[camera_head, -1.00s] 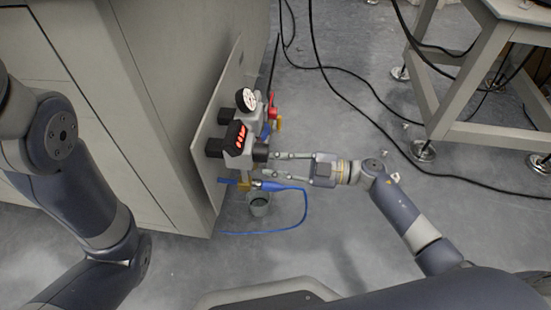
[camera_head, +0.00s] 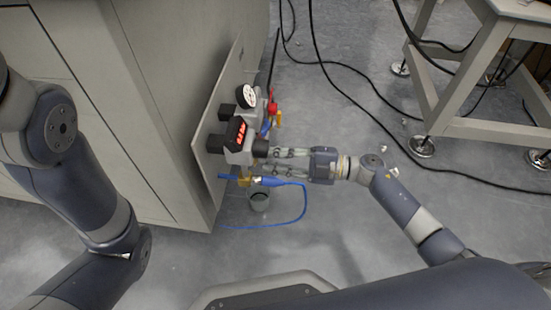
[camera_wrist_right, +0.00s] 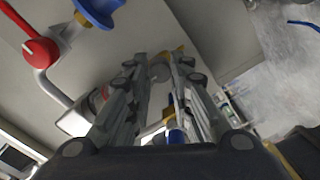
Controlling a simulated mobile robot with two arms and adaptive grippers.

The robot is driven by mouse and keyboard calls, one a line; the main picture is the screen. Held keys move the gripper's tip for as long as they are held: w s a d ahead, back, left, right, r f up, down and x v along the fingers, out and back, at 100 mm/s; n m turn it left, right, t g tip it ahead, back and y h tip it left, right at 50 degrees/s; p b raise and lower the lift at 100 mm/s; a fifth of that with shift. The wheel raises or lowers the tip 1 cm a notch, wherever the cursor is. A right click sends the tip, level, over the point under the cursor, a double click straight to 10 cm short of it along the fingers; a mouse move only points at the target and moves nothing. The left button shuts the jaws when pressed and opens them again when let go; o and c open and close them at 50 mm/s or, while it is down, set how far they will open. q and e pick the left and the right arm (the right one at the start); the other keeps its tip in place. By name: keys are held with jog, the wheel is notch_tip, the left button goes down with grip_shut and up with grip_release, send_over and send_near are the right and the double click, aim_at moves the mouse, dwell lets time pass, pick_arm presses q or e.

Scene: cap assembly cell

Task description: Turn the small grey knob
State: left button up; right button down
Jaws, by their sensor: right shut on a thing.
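The small grey knob (camera_head: 261,147) shows as a dark, stubby cylinder on the right side of the valve and gauge assembly on the panel. My right gripper (camera_head: 269,158) reaches it from the right, with its fingers drawn together at the knob. In the right wrist view a round grey end (camera_wrist_right: 160,72) shows between the two fingertips of my right gripper (camera_wrist_right: 160,62), which are shut on it. The fingers partly hide the knob, and its turn angle cannot be read. My left arm is at the left, but its gripper is out of view.
The assembly has a white dial gauge (camera_head: 246,96), a red lit display (camera_head: 236,132) and a red handle (camera_head: 273,106). Black cables lie on the floor. A table frame (camera_head: 470,129) stands right.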

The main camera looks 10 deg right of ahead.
jog(key=shift+s, duration=0.1)
jog(key=c, duration=1.4)
grip_release()
jog(key=shift+d, duration=0.15)
jog(key=v, duration=1.1)
jog(key=shift+s+d, duration=0.15)
jog(key=shift+d, duration=0.2)
